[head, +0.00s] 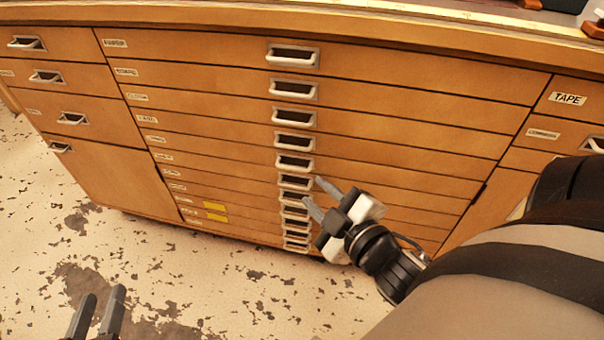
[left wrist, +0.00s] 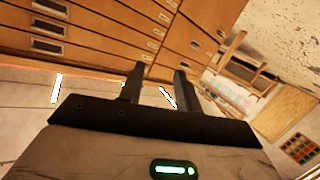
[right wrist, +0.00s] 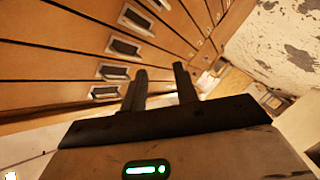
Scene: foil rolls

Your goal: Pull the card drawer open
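A wide wooden cabinet holds a stack of shallow drawers with pale metal pull handles. In the head view, the fourth label from the top (head: 147,118) is small and seems to read CARD; its drawer's handle (head: 294,142) is in the middle column, and the drawer front looks flush. My right gripper (head: 315,194) is open and empty, with its fingertips near the lower handles, below and right of that handle. Its fingers (right wrist: 162,92) also show apart in the right wrist view. My left gripper (head: 98,312) is open and empty over the floor at bottom left.
Side drawers flank the stack, with handles at left (head: 72,118) and a TAPE label (head: 567,99) at right. The cabinet top (head: 300,18) runs along the upper edge. The worn floor (head: 190,270) in front is clear.

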